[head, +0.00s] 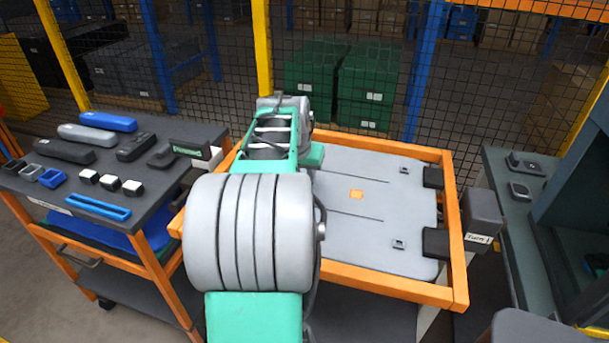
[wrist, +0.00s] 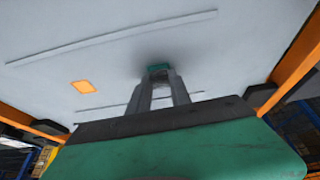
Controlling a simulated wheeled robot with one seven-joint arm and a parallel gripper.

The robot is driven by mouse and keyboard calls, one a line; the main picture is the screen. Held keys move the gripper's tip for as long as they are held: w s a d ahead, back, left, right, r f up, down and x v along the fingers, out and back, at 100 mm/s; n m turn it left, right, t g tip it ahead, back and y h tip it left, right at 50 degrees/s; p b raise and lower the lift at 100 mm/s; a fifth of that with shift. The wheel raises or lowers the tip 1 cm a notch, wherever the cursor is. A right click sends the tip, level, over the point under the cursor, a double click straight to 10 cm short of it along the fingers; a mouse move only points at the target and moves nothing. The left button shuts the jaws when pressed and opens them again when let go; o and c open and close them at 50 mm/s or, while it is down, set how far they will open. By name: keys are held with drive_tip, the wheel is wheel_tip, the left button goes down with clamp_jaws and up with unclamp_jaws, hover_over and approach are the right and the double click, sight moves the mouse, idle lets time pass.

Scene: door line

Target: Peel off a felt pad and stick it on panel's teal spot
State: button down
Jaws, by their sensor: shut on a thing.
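The light grey panel (head: 375,225) lies in an orange frame and fills most of the wrist view (wrist: 215,60). An orange spot (head: 356,194) on it also shows in the wrist view (wrist: 82,87), left of my fingers. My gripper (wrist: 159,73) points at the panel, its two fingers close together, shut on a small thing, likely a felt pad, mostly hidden. A small dark teal patch (wrist: 158,66) shows right at the fingertips, with shadow around it. I cannot tell whether it is the panel's teal spot or part of the held thing. My arm hides the gripper in the head view.
A cart (head: 60,185) at the left holds black, grey and blue parts, small white-topped blocks (head: 110,182) and a green-labelled holder (head: 188,150). Black clamps (head: 433,177) grip the panel's right edge. A grey-green bench (head: 510,205) stands at the right, mesh fencing behind.

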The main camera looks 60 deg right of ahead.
drive_tip(key=shift+f, duration=0.45)
idle(1.0)
drive_tip(key=c, duration=1.1)
unclamp_jaws()
drive_tip(key=v, duration=0.8)
drive_tip(key=shift+b, duration=0.3)
drive_tip(key=shift+f, duration=0.1)
